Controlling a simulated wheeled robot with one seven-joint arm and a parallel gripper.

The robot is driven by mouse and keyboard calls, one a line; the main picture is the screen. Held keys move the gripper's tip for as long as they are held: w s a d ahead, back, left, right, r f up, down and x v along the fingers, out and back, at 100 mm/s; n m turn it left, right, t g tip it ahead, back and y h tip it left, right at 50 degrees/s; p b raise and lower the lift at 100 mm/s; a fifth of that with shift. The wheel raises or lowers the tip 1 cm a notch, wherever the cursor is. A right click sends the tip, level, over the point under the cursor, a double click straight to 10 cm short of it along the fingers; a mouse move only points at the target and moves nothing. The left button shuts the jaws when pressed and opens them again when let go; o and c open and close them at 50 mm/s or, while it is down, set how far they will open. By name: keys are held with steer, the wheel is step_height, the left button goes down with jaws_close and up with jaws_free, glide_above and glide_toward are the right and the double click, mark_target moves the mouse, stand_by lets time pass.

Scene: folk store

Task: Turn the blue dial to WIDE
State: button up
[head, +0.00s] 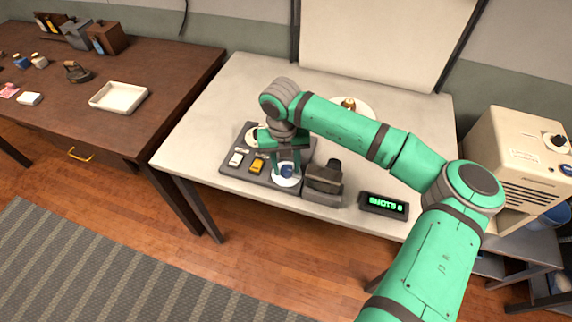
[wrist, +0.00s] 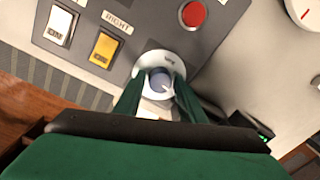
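The blue dial (head: 287,171) sits on a white round plate at the front right of the grey control panel (head: 232,169). In the wrist view the dial (wrist: 160,82) shows as a blue knob, with a pale pointer mark towards its lower right. Small dark lettering is on the plate's upper edge, too small to read. My gripper (head: 287,160) is over the dial, pointing down. In the wrist view my gripper (wrist: 159,84) is open, one finger on each side of the knob, with gaps visible. Whether either finger touches it, I cannot tell.
A white switch (head: 236,158) and a yellow switch (head: 257,166) are on the panel. A red button (wrist: 193,13) is near the dial. A dark boxy device (head: 323,182) stands close on the right, then a green-lit display (head: 384,205). A white plate (head: 352,107) is behind.

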steer(key=c, duration=0.6)
steer(key=shift+c, duration=0.2)
steer(key=shift+n, duration=0.3)
steer(key=n, duration=0.4)
steer(key=shift+w+r, duration=0.1)
steer(key=shift+w, duration=0.05)
steer(key=n, duration=0.5)
steer(key=shift+t, duration=0.3)
steer(key=n, duration=0.5)
steer(key=shift+y, duration=0.3)
steer(key=shift+a+n, duration=0.15)
steer(key=shift+n, duration=0.85)
steer(key=shift+s+n, duration=0.25)
steer(key=shift+n, duration=1.25)
